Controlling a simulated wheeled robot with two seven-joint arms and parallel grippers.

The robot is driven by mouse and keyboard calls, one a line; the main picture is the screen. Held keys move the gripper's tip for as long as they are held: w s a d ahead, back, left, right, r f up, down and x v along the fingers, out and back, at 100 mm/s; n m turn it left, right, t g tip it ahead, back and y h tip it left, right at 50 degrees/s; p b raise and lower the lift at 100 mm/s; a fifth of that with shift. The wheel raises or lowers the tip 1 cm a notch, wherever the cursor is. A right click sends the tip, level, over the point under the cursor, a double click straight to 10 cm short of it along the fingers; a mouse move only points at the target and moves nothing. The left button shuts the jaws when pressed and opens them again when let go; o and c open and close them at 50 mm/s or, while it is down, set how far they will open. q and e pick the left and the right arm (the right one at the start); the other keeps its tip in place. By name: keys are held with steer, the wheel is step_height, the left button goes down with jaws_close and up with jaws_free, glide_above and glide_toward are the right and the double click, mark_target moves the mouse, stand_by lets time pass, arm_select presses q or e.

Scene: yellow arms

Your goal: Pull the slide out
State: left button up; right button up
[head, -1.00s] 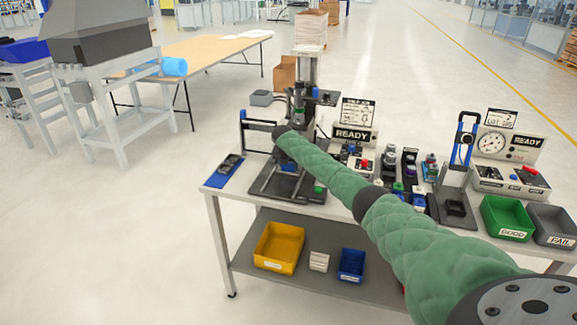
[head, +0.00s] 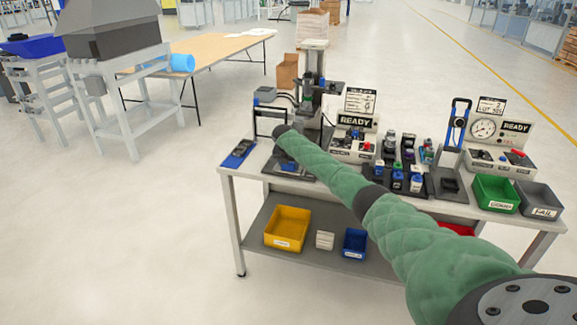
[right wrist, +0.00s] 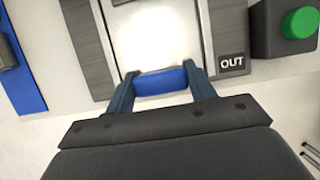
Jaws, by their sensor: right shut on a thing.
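The slide (right wrist: 150,38) is a pale, brightly lit plate between two grey rails in the right wrist view. Its blue handle (right wrist: 160,82) is at its near edge. My right gripper (right wrist: 161,76) is shut on this handle, one finger on each side. An "OUT" label (right wrist: 231,63) is on the right rail, close to the handle. My left gripper is not in view.
A green button (right wrist: 299,23) is right of the rail. A blue tray (head: 238,153) lies at the bench's left end. "READY" boxes, small parts, a green bin (head: 496,194) and a grey bin (head: 541,200) stand to the right. A yellow bin (head: 287,228) is on the lower shelf.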

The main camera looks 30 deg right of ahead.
steer(key=shift+a+f, duration=0.1)
steer(key=shift+f, duration=0.05)
steer(key=o, duration=1.3)
steer(key=shift+s, duration=0.1)
steer(key=shift+o, duration=0.4)
steer(key=shift+a, duration=0.1)
steer(key=shift+r, duration=0.3)
steer(key=shift+b+v, duration=0.5)
steer(key=shift+v, duration=0.55)
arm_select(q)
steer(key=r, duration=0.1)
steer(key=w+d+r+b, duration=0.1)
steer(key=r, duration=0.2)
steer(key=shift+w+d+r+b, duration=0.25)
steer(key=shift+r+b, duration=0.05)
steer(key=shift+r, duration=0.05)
arm_select(e)
steer(key=v, duration=0.5)
steer(key=shift+s+r, duration=0.1)
steer(key=shift+r, duration=0.1)
steer(key=shift+a, duration=0.1)
